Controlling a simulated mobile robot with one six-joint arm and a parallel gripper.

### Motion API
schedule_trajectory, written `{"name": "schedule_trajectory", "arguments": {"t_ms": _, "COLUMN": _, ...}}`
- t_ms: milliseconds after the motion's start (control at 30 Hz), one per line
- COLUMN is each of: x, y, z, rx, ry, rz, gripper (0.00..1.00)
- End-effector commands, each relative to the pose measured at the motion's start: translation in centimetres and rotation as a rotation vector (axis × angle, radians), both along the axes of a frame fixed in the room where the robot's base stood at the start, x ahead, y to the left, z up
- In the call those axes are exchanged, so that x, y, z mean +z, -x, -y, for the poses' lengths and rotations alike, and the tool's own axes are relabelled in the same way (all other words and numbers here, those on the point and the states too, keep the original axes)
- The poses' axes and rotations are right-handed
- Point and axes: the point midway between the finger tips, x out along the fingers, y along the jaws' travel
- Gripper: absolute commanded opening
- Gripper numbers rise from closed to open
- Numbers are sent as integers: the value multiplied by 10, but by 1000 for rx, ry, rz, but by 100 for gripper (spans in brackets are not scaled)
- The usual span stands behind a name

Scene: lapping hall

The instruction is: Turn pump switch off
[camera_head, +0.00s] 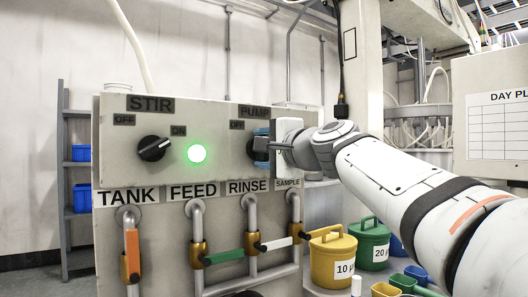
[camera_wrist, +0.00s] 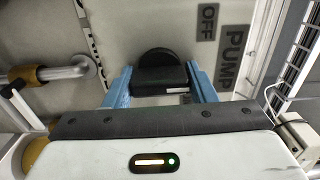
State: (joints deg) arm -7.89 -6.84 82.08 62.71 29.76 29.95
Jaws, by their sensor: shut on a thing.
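The black pump switch knob (camera_wrist: 158,75) is on the grey control panel (camera_head: 225,120). In the wrist view the blue fingers of my gripper (camera_wrist: 158,88) are on both sides of its raised grip bar, shut on it. The PUMP label (camera_wrist: 230,58) and OFF label (camera_wrist: 208,22) are beside it. A small white mark shows on the bar's near face; I cannot tell which position it points to. In the head view my gripper (camera_head: 264,146) is at the panel's right side and hides most of the knob.
To the left are the STIR knob (camera_head: 153,148) and a lit green lamp (camera_head: 196,153). A yellow bucket (camera_head: 333,258) and a green bucket (camera_head: 374,245) stand under my arm.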

Motion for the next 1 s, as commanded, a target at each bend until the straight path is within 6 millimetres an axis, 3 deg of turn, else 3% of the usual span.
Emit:
{"name": "schedule_trajectory", "arguments": {"t_ms": 300, "x": -4, "y": -1, "z": -1, "rx": 4, "ry": 7, "rz": -5, "gripper": 28}}
{"name": "schedule_trajectory", "arguments": {"t_ms": 333, "x": -4, "y": -1, "z": -1, "rx": 4, "ry": 7, "rz": -5, "gripper": 53}}
{"name": "schedule_trajectory", "arguments": {"t_ms": 567, "x": -2, "y": 0, "z": -1, "rx": 2, "ry": 4, "rz": -2, "gripper": 72}}
{"name": "schedule_trajectory", "arguments": {"t_ms": 867, "x": -1, "y": 3, "z": 2, "rx": 0, "ry": 3, "rz": -1, "gripper": 73}}
{"name": "schedule_trajectory", "arguments": {"t_ms": 1000, "x": 0, "y": 18, "z": 13, "rx": -1, "ry": 1, "rz": 0, "gripper": 73}}
